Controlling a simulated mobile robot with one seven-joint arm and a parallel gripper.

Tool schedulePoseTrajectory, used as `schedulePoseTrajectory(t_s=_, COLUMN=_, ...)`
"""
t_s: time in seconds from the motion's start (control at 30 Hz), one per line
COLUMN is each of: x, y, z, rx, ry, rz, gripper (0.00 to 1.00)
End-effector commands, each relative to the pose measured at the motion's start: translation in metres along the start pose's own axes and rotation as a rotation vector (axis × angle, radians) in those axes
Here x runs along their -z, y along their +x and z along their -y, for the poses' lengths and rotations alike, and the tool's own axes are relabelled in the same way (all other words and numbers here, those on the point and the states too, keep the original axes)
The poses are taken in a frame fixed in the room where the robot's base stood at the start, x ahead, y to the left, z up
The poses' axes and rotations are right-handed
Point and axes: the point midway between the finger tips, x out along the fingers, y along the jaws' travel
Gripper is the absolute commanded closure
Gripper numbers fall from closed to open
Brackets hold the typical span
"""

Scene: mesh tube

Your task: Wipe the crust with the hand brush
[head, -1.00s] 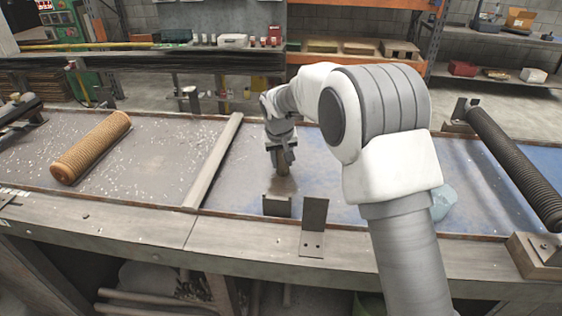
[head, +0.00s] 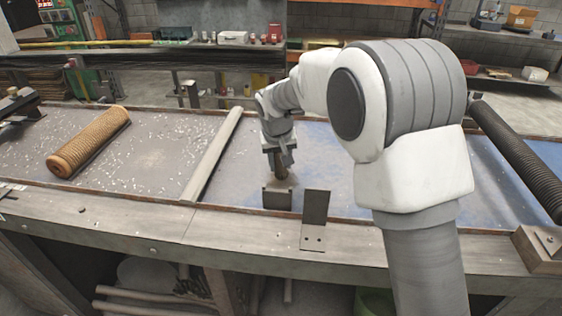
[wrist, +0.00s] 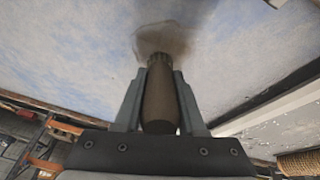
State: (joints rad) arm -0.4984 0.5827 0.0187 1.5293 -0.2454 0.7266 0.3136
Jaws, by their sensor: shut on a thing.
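My gripper (head: 280,157) points down over the blue-grey bench surface (head: 330,150), right of the divider bar. It is shut on the brown cylindrical handle of the hand brush (head: 281,175), whose lower part is partly hidden behind a small metal bracket in the head view. In the wrist view the brush (wrist: 160,100) stands between the two fingers of my gripper (wrist: 160,85). A brownish-grey patch (wrist: 180,35) shows around its far end; I cannot tell whether this is crust, bristles or both. Contact with the surface is also unclear.
A tan mesh tube (head: 90,143) lies on the speckled left section (head: 160,155), beyond the divider bar (head: 214,155). Metal brackets (head: 277,198) (head: 315,217) stand at the front edge near the brush. A dark ridged roller (head: 515,155) is at the right.

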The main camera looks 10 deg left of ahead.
Motion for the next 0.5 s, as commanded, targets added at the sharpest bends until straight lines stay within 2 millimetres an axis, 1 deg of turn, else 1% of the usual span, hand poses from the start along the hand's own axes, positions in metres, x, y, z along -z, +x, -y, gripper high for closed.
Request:
schedulePoseTrajectory(t_s=0.1, x=-0.012, y=-0.002, z=0.004, rx=0.0, ry=-0.002, rz=0.002, gripper=1.0)
schedulePoseTrajectory(t_s=0.3, x=-0.026, y=-0.009, z=0.008, rx=0.0, ry=-0.002, rz=0.001, gripper=1.0)
schedulePoseTrajectory(t_s=0.5, x=-0.031, y=-0.013, z=0.01, rx=0.0, ry=0.0, rz=0.0, gripper=1.0)
